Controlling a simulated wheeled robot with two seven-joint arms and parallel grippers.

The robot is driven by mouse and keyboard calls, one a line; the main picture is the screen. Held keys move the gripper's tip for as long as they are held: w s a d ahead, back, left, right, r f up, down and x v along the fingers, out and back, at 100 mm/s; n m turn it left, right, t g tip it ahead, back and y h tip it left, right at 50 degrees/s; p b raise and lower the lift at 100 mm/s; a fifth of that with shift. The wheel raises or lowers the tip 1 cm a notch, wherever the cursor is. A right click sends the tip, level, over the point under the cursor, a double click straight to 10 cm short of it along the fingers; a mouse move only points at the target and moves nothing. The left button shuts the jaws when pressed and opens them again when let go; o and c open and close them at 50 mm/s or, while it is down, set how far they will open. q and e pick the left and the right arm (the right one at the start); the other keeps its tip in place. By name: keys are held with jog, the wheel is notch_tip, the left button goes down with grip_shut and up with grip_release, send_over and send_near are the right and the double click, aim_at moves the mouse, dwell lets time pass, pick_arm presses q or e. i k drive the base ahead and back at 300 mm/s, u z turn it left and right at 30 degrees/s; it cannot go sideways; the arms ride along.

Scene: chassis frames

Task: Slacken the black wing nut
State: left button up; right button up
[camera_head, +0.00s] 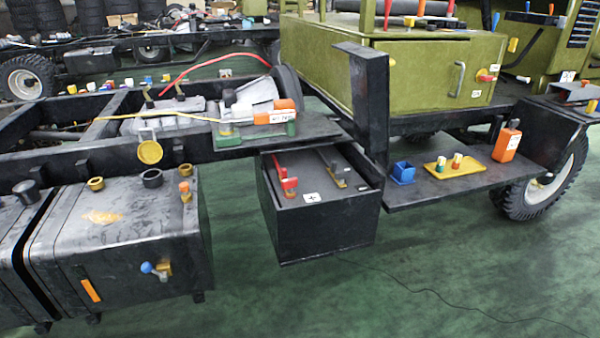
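An open black box (318,228) with a dark battery top sits below the chassis frame in the middle. On the battery, a red cable and red fitting (289,183) stand at the left. To its right is a dark cable with a small dark fitting (336,167) and a brass-coloured part (339,183) under it. This dark fitting may be the black wing nut, but it is too small to tell its shape or how tight it sits. Neither of my grippers is in view.
A dark upright post (368,110) rises behind the box. The green floor in front is mostly clear.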

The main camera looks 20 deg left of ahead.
aim_at(340, 175)
jog(key=u, duration=1.05)
jog(key=i, duration=0.4)
